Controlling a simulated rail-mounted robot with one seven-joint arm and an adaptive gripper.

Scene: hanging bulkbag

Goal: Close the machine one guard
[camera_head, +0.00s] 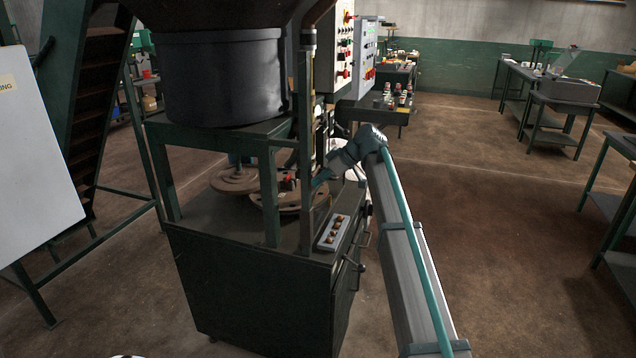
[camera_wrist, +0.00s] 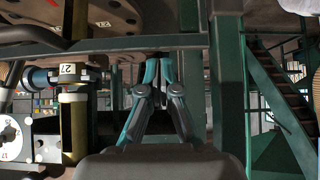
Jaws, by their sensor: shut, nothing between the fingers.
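Machine one (camera_head: 250,275) appears to be the dark green cabinet with round plates on its top, below a black drum. I cannot clearly pick out its guard in the head view. In the wrist view a thin dark bar (camera_wrist: 100,45) runs across, just beyond my fingertips; whether it belongs to the guard I cannot tell. My gripper (camera_wrist: 161,60) is shut and empty, its fingertips together close to this bar; contact is unclear. In the head view my gripper (camera_head: 320,178) reaches into the machine from the right, beside an upright post, partly hidden.
The black drum (camera_head: 222,78) sits on a green frame above the plates. A button panel (camera_head: 334,232) lies on the cabinet's right top edge. Control boxes (camera_head: 345,50) stand behind. A white board (camera_head: 35,150) and stairs (camera_head: 95,90) are at left.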

